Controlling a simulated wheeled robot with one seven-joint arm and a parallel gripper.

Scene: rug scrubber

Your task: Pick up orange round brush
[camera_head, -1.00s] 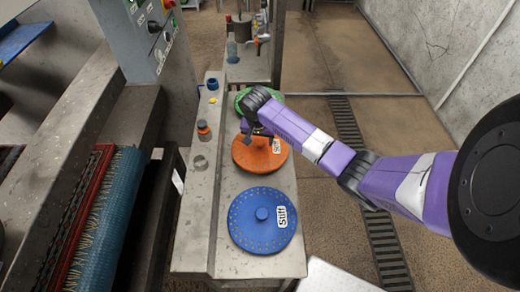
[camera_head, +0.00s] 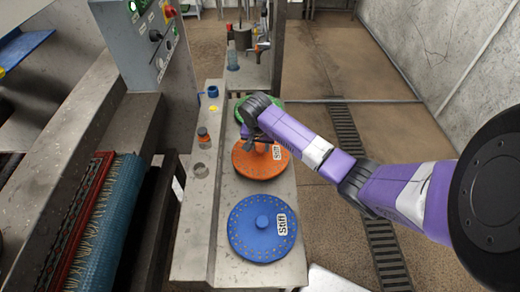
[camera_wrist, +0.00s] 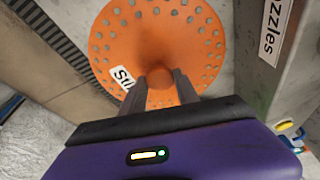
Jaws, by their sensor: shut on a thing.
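The orange round brush (camera_head: 252,165) lies on the grey bench between a green round brush and a blue one, with a white "Stiff" label on it. My gripper (camera_head: 247,142) is directly over it, reaching in from the right. In the wrist view the orange brush (camera_wrist: 192,45) fills the upper middle, and my gripper's two fingers (camera_wrist: 161,88) stand on either side of its round centre knob, shut on it. The arm hides part of the brush in the head view. I cannot tell whether the brush is clear of the bench.
The blue round brush (camera_head: 250,240) lies nearer on the bench (camera_head: 210,235); the green one (camera_head: 240,104) is farther, partly behind my arm. A machine with a rug is at left.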

